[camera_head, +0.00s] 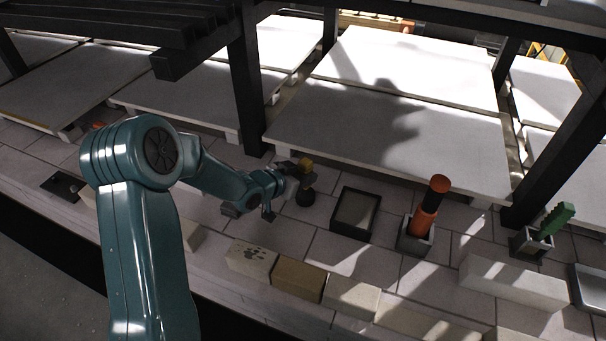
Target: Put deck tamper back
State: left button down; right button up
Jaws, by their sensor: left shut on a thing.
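My left gripper (290,177) is shut on a small tool with a yellow-brown top and a dark, rounded lower end, which I take to be the deck tamper (306,195). The tool looks roughly upright. The fingers partly hide its middle, and I cannot tell whether its lower end touches the tiles. A square, dark-rimmed tray (338,224) with a paler inside lies just right of the tool and looks empty. My right gripper is not in view.
An orange and black tool stands in a grey holder (413,243) right of the tray. A green-handled thing (556,220) stands in another holder. Bricks (298,279) line the front. Dark posts (247,85) and pale slabs (390,132) stand behind.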

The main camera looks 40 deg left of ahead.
aim_at(307, 160)
pick_arm(q)
jog(key=c, duration=0.6)
grip_release()
jog(key=shift+c, duration=0.2)
jog(key=shift+o, duration=0.3)
jog(key=o, duration=0.6)
jog(key=shift+r+p, duration=1.95)
jog(key=shift+r, duration=0.6)
jog(key=shift+r+p, duration=2)
jog(key=shift+r, duration=0.45)
